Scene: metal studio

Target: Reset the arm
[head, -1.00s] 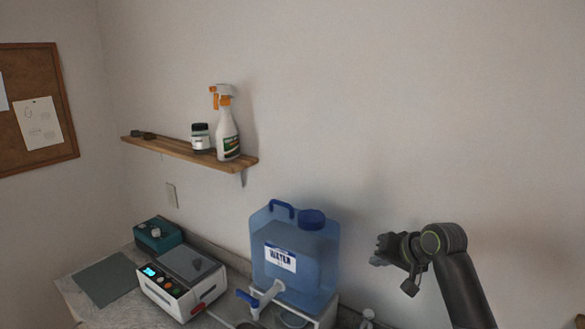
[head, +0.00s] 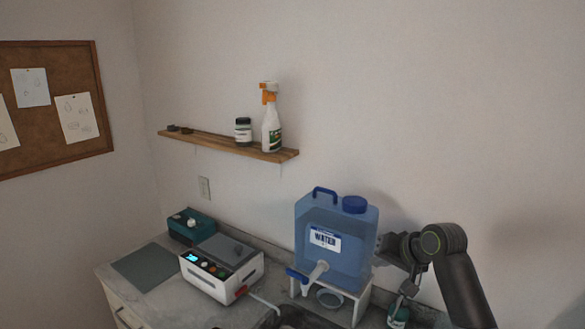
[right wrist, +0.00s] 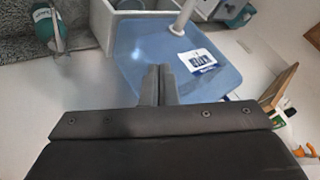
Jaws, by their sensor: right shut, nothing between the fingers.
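My right arm comes in from the lower right of the head view. Its dark gripper (head: 388,246) is beside the right side of the blue water jug (head: 330,262), and I cannot tell in that view if they touch. In the right wrist view the gripper's fingers (right wrist: 158,84) are together with nothing between them, in front of the blue jug (right wrist: 200,75). The jug stands upright on a white stand (head: 352,300), its spout pointing forward. My left gripper is not in view.
A white device (head: 222,268) and a teal box (head: 190,226) stand on the counter by a grey mat (head: 146,267). A wooden shelf (head: 225,145) holds a spray bottle (head: 271,125) and a jar (head: 243,131). A green bottle (head: 398,314) stands below my gripper. Wall space at right is clear.

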